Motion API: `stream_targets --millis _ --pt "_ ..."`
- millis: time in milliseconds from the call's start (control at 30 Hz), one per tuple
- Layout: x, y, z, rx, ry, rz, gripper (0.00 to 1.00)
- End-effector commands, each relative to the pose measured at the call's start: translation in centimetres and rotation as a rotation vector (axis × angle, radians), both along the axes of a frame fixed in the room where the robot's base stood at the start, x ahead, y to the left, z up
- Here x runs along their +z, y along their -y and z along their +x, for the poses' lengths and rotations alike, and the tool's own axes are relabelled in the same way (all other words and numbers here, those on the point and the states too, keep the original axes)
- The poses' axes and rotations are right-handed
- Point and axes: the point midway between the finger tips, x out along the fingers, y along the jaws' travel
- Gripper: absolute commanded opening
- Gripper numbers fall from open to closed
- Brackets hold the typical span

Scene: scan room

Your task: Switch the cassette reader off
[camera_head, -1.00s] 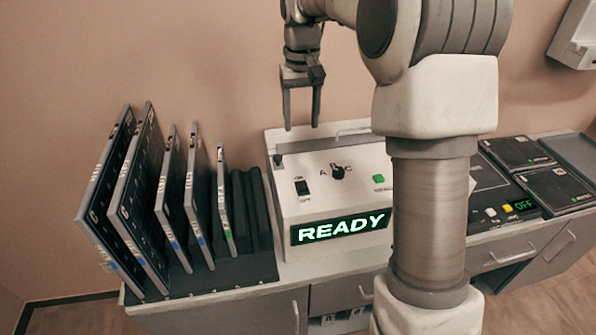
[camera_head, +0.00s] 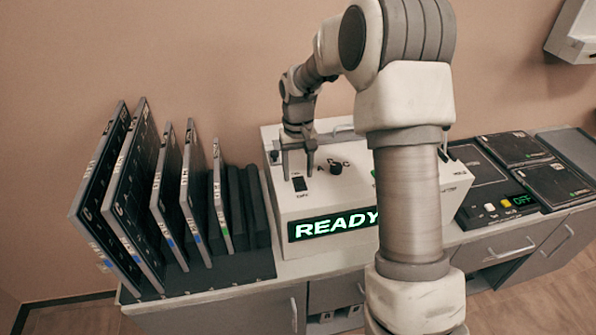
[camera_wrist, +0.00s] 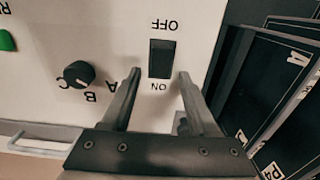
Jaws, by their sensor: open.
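The cassette reader (camera_head: 328,190) is a pale box on the counter with a lit green READY display (camera_head: 336,224) on its front. Its black on/off rocker switch (camera_head: 299,184) is at the left of the sloped top, and it also shows in the wrist view (camera_wrist: 162,58) between OFF and ON labels. My gripper (camera_head: 298,176) is over the switch, fingers pointing down. In the wrist view my gripper (camera_wrist: 160,73) is open, with one finger on each side of the switch and nothing held. I cannot tell whether the fingertips touch the panel.
A black A-B-C knob (camera_wrist: 79,74) is close beside one finger. A rack (camera_head: 215,268) with several upright cassettes stands left of the reader. A second device (camera_head: 495,200) with an OFF display is at right. My arm hides part of the reader's right side.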

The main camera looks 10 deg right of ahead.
Motion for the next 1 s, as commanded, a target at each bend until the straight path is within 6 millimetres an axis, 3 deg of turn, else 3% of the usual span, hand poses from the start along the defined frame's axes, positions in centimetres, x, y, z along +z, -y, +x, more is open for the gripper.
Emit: stream_targets --millis 333,667,1000 --pt "-0.39 0.0 -0.03 0.0 -0.001 0.0 0.58" --pt "-0.36 0.0 -0.02 0.0 -0.001 0.0 0.0" --pt "-0.58 0.0 -0.11 0.001 0.032 0.0 0.0"
